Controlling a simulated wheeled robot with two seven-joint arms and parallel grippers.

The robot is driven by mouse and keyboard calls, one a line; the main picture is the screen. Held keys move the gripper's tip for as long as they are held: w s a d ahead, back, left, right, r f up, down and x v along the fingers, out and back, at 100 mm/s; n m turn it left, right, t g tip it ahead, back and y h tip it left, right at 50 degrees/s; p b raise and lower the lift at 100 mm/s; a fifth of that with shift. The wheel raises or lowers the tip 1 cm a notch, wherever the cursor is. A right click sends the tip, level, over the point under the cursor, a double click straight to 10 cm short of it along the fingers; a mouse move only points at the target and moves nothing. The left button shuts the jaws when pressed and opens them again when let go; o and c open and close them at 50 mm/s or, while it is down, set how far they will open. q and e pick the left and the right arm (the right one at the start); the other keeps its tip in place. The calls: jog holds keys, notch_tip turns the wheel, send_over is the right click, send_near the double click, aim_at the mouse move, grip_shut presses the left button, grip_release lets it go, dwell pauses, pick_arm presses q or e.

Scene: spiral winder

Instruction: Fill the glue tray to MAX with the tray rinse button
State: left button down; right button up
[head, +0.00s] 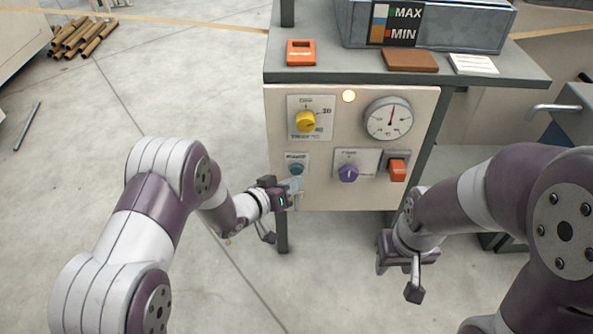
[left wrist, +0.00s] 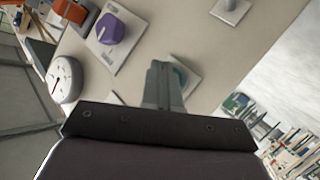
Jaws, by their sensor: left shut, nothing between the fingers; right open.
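The glue tray (head: 462,30) is a grey metal box on top of the bench, with a level window (head: 379,24) beside its MAX and MIN marks. The window shows pale, orange-brown and blue bands; I cannot tell the exact level. The teal rinse button (head: 296,169) is on the panel's lower left; in the left wrist view the button (left wrist: 181,73) is partly hidden behind my fingers. My left gripper (head: 296,185) is shut and empty, its tips at the button; I cannot tell if they touch it. My right gripper (head: 396,277) is open and empty, below the panel.
The cream panel (head: 330,193) also carries a yellow knob (head: 305,121), a lit lamp (head: 349,96), a dial (head: 389,119), a purple knob (head: 348,174) and an orange switch (head: 398,171). An orange device (head: 300,52) and a brown block (head: 410,60) lie on the bench top.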

pick_arm(q)
jog(key=shift+w, duration=0.4)
jog(key=shift+w, duration=0.45)
dwell(1.7)
jog(key=shift+s+r, duration=0.1)
dwell(3.9)
jog(key=shift+s+p, duration=0.6)
jog(key=shift+s, duration=0.15)
